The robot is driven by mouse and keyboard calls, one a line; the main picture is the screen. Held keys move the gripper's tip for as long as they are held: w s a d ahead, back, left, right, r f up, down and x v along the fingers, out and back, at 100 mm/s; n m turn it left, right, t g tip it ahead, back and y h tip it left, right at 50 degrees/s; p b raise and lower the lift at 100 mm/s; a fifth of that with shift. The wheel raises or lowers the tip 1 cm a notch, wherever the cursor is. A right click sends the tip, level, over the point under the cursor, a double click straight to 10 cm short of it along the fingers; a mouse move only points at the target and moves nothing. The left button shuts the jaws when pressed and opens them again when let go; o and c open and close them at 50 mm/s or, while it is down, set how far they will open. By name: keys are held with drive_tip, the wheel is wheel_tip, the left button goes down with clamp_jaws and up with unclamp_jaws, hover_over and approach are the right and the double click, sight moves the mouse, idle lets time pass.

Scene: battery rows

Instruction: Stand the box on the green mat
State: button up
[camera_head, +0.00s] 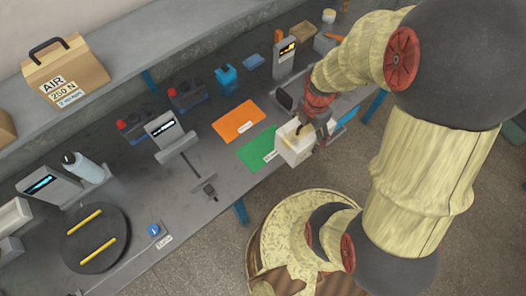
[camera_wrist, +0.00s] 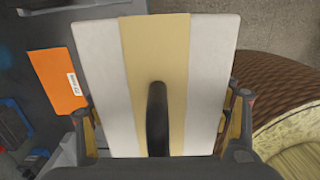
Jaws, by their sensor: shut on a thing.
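The box (camera_head: 292,150) is white with a tan stripe across its top. In the wrist view the box (camera_wrist: 102,60) fills the middle, with a dark bar over its stripe. My gripper (camera_head: 302,126) is shut on the box, with a finger at each side of it in the wrist view. The green mat (camera_head: 258,153) lies on the grey bench, left of the box in the head view. The box covers the mat's right end there; I cannot tell whether it touches the mat or bench. The green mat is hidden in the wrist view.
A grey stand with a display (camera_head: 168,128) is to the left. A blue item (camera_head: 226,76) and another display (camera_head: 286,54) stand behind. The bench's front edge is close to the box.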

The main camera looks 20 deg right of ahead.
drive_tip(key=shift+w+f, duration=0.1)
drive_tip(key=shift+w, duration=0.1)
drive_tip(key=shift+w+a+f+b, duration=0.7)
drive_tip(key=shift+w+a+f, duration=1.6)
drive_tip(key=shift+a+f, duration=0.15)
drive_tip(key=shift+w+a+f+b, duration=0.65)
drive_tip(key=shift+w+a+f, duration=1.7)
drive_tip(key=shift+a, duration=0.1)
drive_tip(key=shift+a+f+b, duration=0.1)
drive_tip(key=shift+f+b, duration=0.3)
drive_tip(key=shift+f, duration=1.2)
drive_tip(key=shift+f, duration=0.1)
drive_tip(key=o, duration=2.1)
